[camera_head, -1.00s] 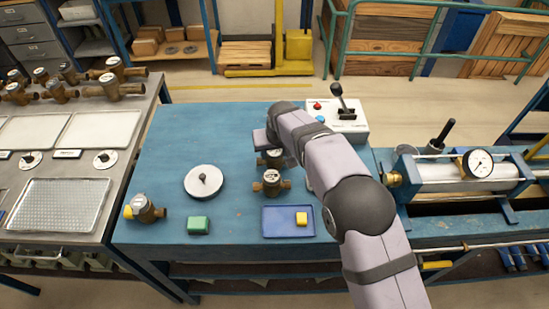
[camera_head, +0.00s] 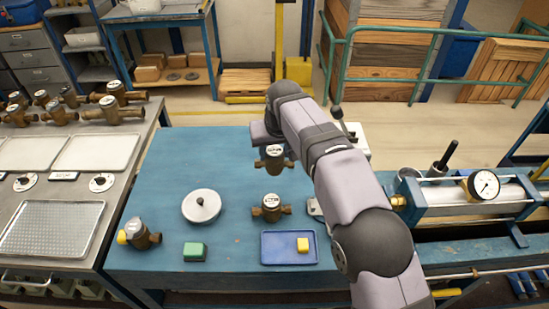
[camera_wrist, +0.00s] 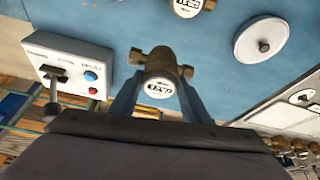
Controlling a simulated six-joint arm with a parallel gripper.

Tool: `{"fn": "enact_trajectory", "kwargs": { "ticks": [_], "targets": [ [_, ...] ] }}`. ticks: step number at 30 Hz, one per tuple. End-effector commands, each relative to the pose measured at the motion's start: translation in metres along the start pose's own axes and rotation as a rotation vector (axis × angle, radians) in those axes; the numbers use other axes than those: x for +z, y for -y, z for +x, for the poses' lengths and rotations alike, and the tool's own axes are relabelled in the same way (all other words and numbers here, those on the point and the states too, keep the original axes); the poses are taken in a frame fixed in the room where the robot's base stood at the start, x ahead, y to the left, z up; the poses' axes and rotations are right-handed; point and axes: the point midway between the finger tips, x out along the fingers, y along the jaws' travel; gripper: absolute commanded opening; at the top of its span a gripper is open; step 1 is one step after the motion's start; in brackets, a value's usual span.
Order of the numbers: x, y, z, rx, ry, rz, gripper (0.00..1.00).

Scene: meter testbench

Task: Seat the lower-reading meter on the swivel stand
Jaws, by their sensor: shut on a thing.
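My gripper (camera_wrist: 160,100) is shut on a brass meter (camera_wrist: 162,75) with a white dial face. In the head view this held meter (camera_head: 273,157) hangs beneath my wrist, above the blue table. A second brass meter (camera_head: 271,207) stands on the table in front of it and shows in the wrist view (camera_wrist: 187,6). A third meter (camera_head: 139,234) with a yellow end stands at the table's front left. A round pale disc with a dark centre knob (camera_head: 201,206), apparently the swivel stand, is left of the held meter and empty. Dial readings are too small to tell.
A blue tray (camera_head: 270,260) with a yellow block (camera_head: 303,244) and a green block (camera_head: 194,251) lie at the front. A control box (camera_wrist: 70,68) with a lever stands beside the held meter. A cylinder with a gauge (camera_head: 484,184) is at right. Table between disc and meters is clear.

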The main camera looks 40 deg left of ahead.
Motion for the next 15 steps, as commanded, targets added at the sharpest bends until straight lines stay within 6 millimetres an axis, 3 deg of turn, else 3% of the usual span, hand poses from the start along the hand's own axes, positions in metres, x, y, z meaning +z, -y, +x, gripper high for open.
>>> {"fn": "enact_trajectory", "kwargs": {
  "ticks": [7, 15],
  "targets": [
    [-0.007, -0.016, -0.009, 0.009, -0.006, 0.023, 0.06],
    [-0.022, -0.047, -0.037, 0.027, -0.007, 0.066, 0.06]
  ]
}}
